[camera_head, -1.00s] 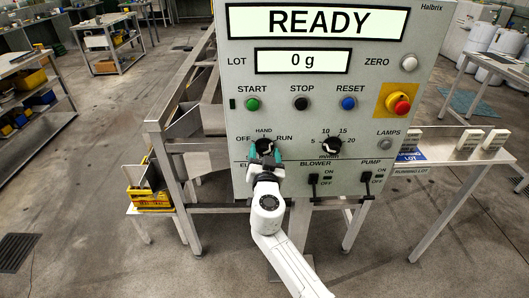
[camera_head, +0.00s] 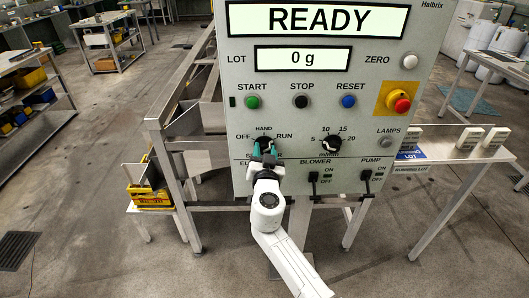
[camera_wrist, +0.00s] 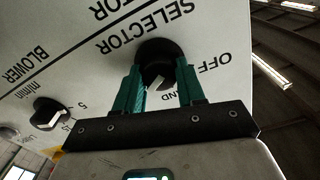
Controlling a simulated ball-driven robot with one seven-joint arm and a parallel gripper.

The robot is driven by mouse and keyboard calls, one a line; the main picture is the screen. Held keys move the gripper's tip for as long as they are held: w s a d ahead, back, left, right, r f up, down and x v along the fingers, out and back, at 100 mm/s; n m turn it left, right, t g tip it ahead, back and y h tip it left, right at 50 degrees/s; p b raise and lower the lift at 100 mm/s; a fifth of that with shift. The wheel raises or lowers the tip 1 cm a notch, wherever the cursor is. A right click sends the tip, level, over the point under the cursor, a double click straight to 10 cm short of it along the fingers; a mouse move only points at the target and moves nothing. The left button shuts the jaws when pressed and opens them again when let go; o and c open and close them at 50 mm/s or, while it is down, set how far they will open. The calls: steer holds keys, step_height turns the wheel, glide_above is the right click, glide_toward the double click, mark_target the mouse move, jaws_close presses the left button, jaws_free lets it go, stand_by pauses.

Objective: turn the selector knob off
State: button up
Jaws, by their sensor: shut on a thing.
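The black selector knob (camera_head: 264,141) is on the panel's left part, between OFF at its left and RUN at its right, with HAND above. It also shows in the wrist view (camera_wrist: 158,52). My gripper (camera_head: 264,149) is on it from below. In the wrist view the teal fingers (camera_wrist: 159,78) stand on either side of the knob, shut on it. The knob's white pointer mark (camera_wrist: 155,83) shows between the fingers, angled to the lower left, away from the OFF label (camera_wrist: 220,62). RUN is hidden in the wrist view.
The grey control panel (camera_head: 230,110) has START, STOP and RESET buttons above the knob and a red emergency button (camera_head: 401,104) at the right. A second knob (camera_head: 331,143) is just to the right. Blower (camera_head: 313,180) and pump (camera_head: 366,178) switches sit lower right.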

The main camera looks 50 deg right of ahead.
steer(key=shift+f, duration=0.1)
steer(key=n+b, duration=0.5)
steer(key=n, duration=0.8)
steer(key=shift+a+n, duration=0.1)
steer(key=shift+n, duration=0.3)
steer(key=n, duration=0.5)
steer(key=shift+w+n, duration=0.1)
steer(key=shift+n, duration=0.2)
steer(key=shift+n+p, duration=0.85)
steer(key=shift+n, duration=1.35)
steer(key=shift+f, duration=0.1)
steer(key=o, duration=1)
